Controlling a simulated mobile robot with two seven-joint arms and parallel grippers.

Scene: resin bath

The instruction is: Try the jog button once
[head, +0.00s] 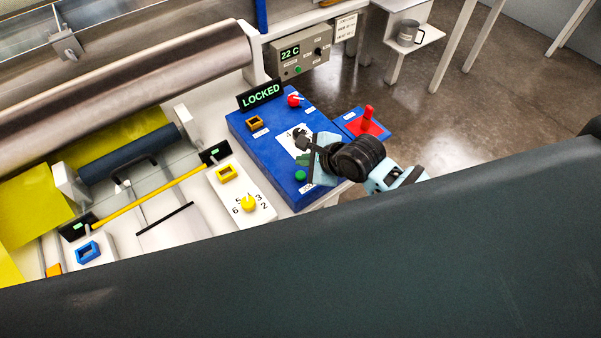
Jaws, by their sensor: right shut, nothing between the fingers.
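A blue control panel (250,135) sits right of the rollers. On its front edge is a round green button (300,176) with a small label below it; I cannot read whether it says jog. A sign reading LOCKED (261,94) stands at its back edge. The gripper hides part of the plate. My left gripper is out of view.
A red lever (367,121) on a small blue base stands right of the panel, close to my right wrist. A white plate (231,190) with a yellow knob (249,203) lies to the left. A grey box reading 22 C (299,55) is behind. A mug (408,33) stands on a shelf.

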